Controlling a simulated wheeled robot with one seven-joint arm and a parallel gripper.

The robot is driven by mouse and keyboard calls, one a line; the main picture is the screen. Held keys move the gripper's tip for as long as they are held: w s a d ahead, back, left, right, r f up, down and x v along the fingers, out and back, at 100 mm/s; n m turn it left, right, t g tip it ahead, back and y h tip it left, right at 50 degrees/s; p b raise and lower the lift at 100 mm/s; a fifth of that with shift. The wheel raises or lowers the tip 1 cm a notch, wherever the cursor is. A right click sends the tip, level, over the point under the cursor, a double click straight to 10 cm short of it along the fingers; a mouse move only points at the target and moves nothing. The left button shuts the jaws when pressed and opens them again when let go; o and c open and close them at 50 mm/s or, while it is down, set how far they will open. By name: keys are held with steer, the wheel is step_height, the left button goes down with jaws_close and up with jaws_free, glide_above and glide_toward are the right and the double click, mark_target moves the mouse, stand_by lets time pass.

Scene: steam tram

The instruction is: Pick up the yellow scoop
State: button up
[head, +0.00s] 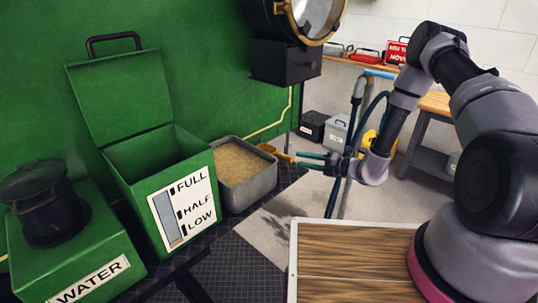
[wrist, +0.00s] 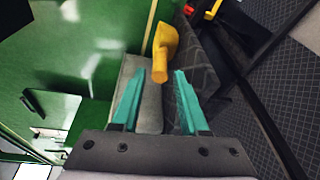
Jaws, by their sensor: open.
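The yellow scoop (head: 268,148) shows small in the head view, at the back right corner of the grey sand bin (head: 262,186). In the wrist view the yellow scoop (wrist: 166,40) lies ahead of my gripper, its rounded handle end towards me. My gripper (head: 312,160) reaches in from the right with its teal fingers pointing at the scoop. In the wrist view my gripper (wrist: 159,77) is open, with the handle end at or just beyond the gap between the fingertips. I cannot tell whether either finger touches it.
A green box with an open lid (head: 115,95) and level gauge stands left of the bin. A black lamp housing (head: 286,62) is above. A blue hose (head: 362,125) and grey pipe stand close to my wrist. A wooden-topped surface (head: 350,255) is in front.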

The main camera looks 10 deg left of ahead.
mark_target(281, 156)
steer(key=x, duration=0.7)
steer(key=shift+a, duration=0.15)
jaws_close()
